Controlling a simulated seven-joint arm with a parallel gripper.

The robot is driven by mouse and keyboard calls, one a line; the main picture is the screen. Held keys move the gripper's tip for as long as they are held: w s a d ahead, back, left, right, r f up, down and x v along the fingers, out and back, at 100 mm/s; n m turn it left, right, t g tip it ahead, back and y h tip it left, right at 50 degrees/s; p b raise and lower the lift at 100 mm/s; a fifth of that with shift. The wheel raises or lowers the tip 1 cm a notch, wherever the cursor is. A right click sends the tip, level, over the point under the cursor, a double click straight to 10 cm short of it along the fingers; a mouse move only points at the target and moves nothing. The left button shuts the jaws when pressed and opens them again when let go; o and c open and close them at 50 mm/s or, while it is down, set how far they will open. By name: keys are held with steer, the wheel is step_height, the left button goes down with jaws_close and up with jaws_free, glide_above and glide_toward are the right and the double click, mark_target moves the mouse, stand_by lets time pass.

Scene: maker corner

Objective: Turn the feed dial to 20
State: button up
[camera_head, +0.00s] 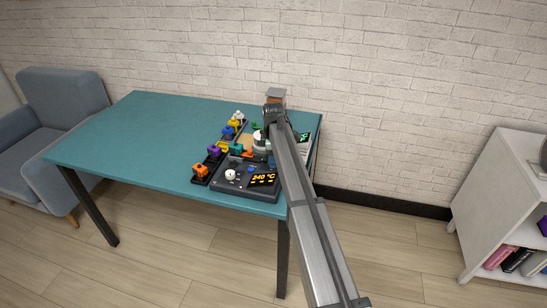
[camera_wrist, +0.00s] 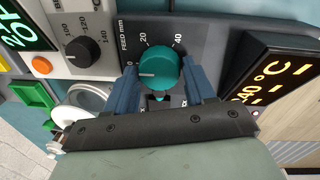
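The feed dial (camera_wrist: 160,66) is a teal round knob on a dark panel marked "FEED mm" in the wrist view. Its scale shows 0 at the left, 20 at the upper left and 40 at the upper right. The dial's white mark points left, close to the 0. My gripper (camera_wrist: 159,66) has its two blue fingers on either side of the knob, with a narrow gap visible at the left; contact at the right is unclear.
Left of the dial is a black knob (camera_wrist: 82,51) on a pale panel, with an orange button (camera_wrist: 41,65) and green display (camera_wrist: 18,35). Right is a 240 °C display (camera_wrist: 275,75), also in the head view (camera_head: 263,179). The teal table (camera_head: 140,130) is clear at its left.

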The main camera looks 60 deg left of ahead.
steer(key=c, duration=0.6)
steer(key=m, duration=0.5)
steer(key=shift+a+m, duration=0.1)
steer(key=shift+m, duration=0.3)
steer(key=m, duration=0.5)
steer(key=shift+m+h, duration=0.3)
steer(key=shift+m, duration=0.1)
steer(key=o, duration=1)
steer(key=shift+r, duration=0.1)
